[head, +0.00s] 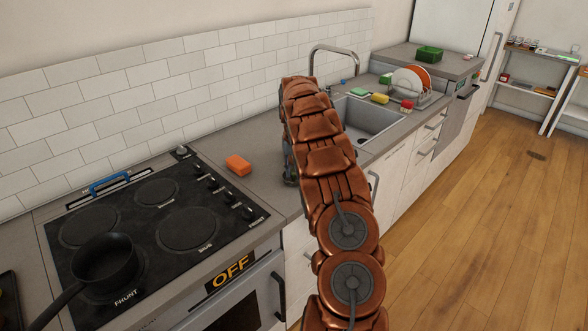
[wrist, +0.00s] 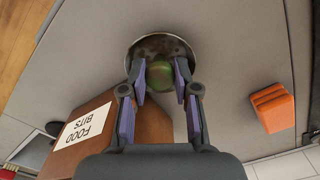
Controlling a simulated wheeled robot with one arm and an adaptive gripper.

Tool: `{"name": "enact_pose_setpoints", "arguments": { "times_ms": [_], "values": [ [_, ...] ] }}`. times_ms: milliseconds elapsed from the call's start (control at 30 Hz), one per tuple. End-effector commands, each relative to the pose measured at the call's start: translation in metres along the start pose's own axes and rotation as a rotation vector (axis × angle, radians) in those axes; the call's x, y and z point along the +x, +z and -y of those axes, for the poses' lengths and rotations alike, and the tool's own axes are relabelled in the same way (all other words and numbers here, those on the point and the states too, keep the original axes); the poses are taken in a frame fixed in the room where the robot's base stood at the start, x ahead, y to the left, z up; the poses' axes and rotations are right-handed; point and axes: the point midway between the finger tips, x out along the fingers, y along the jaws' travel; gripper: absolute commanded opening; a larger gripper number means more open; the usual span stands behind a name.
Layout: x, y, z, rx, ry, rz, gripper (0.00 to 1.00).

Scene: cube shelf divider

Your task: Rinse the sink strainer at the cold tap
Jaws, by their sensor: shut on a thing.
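In the wrist view, a round metal dish with a pale rim, which looks like the sink strainer (wrist: 147,46), is at the fingertips above the grey counter. My gripper (wrist: 160,78) is shut on a green rounded part at its middle; whether this is a knob or something lying in it I cannot tell. The gripper and strainer are mostly hidden behind my arm in the head view. The curved metal tap (head: 334,48) rises behind the sink (head: 368,112). A small blue piece (head: 343,82) shows near its base. No running water is visible.
A brown box labelled FOOD BITS (wrist: 120,125) stands beside my gripper. An orange block (head: 238,165) lies on the counter. The stove (head: 160,215) with a black pan (head: 103,262) is to the left. Sponges and a dish rack (head: 425,100) stand beyond the sink.

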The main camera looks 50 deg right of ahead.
Motion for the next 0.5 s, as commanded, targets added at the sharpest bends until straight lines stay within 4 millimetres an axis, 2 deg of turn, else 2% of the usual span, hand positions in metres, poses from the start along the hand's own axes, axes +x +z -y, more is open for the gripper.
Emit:
{"name": "enact_pose_setpoints", "arguments": {
  "times_ms": [67,100,333,500],
  "values": [
    [0.003,0.0001,0.0003,0.0,0.0,0.0,0.0],
    [0.0032,0.0001,0.0001,0.0,0.0,0.0,0.31],
    [0.0024,0.0001,0.0001,0.0,0.0,0.0,0.55],
    [0.0024,0.0001,0.0001,0.0,0.0,0.0,0.55]
  ]
}}
